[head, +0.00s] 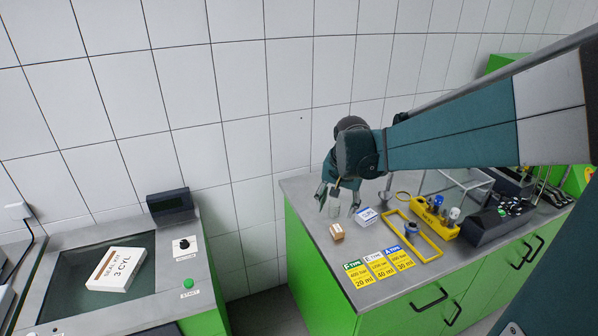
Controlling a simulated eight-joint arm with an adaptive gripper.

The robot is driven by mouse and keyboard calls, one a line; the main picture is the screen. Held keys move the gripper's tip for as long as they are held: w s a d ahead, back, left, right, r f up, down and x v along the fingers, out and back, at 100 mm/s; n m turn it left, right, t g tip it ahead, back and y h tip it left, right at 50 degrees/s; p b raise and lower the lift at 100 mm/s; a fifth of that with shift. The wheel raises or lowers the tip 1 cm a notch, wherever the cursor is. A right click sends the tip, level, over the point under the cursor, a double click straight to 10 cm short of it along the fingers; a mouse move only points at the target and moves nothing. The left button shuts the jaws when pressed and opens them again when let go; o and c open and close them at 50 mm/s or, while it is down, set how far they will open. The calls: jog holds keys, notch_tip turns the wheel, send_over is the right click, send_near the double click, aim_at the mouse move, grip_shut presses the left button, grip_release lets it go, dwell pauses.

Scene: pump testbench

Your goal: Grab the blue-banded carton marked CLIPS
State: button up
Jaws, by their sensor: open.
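A small white carton with a blue band (362,216) lies on the grey bench top, near the bench's left end. Its lettering is too small to read, so I cannot confirm the word CLIPS. My gripper (338,204) points down, with its fingers spread, above and to the left of this carton. The carton is outside the fingers, just right of the right fingertip. A small pale, glassy object (334,207) shows between or behind the fingers; I cannot tell whether they touch it.
A small brown box (337,231) stands just left of the carton. A yellow frame (428,247), a yellow holder (434,221) and yellow cards (361,275) lie nearby. A SEAL KIT 3 CYL box (116,269) rests on a separate station (203,262) at left.

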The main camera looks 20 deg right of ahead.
jog(key=w+d+f+m+g+p, duration=0.25)
jog(key=w+d+p, duration=0.3)
jog(key=d, duration=0.45)
jog(key=m+p, duration=0.4)
send_over(367, 213)
jog(key=a, duration=0.1)
jog(key=shift+y, duration=0.4)
notch_tip(367, 213, down, 5)
jog(key=shift+s+r, duration=0.1)
jog(key=shift+d+f, duration=0.4)
jog(key=shift+f, duration=0.15)
jog(key=shift+f, duration=1.15)
jog(key=shift+f+p, duration=0.45)
jog(key=shift+f, duration=2.15)
jog(key=c, duration=1)
